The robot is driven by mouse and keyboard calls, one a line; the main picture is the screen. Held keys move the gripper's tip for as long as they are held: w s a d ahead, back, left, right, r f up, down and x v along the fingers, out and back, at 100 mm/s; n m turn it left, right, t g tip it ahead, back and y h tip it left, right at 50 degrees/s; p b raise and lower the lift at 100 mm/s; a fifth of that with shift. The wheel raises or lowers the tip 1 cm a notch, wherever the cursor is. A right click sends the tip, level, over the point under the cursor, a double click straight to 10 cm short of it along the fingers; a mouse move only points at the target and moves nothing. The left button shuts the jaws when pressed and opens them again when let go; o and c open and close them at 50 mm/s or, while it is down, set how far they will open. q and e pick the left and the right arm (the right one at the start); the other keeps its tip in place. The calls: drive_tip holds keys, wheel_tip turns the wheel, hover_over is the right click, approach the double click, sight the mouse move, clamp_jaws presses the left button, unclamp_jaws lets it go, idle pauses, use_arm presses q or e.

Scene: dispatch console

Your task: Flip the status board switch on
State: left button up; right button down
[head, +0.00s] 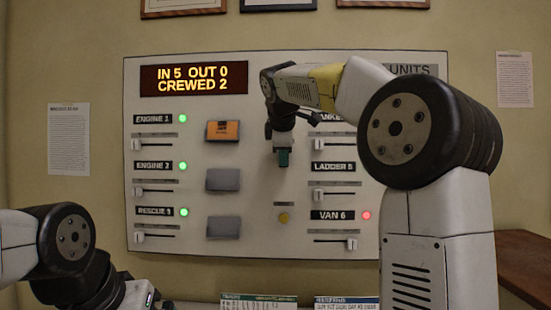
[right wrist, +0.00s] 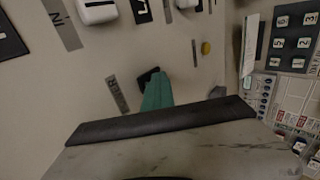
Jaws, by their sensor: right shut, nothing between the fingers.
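The white status board (head: 262,190) hangs on the wall. Its lit display reads IN 5 OUT 0 CREWED 2. In the right wrist view, the teal fingertips (right wrist: 153,84) overlap a small dark switch (right wrist: 148,75) beside a grey label (right wrist: 119,95). I cannot tell whether they touch it or which way it is set. My left arm is at lower left; its fingers do not show.
Sliders with name labels flank the board; VAN 6 (head: 332,215) has a red light, the left column green ones. An orange card (head: 222,131) and two grey plates sit mid-left. A yellow button (head: 283,218) is below my right gripper. A keypad (right wrist: 295,38) shows in the wrist view.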

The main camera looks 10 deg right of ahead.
drive_tip(key=shift+w+r, duration=0.1)
drive_tip(key=shift+r, duration=0.75)
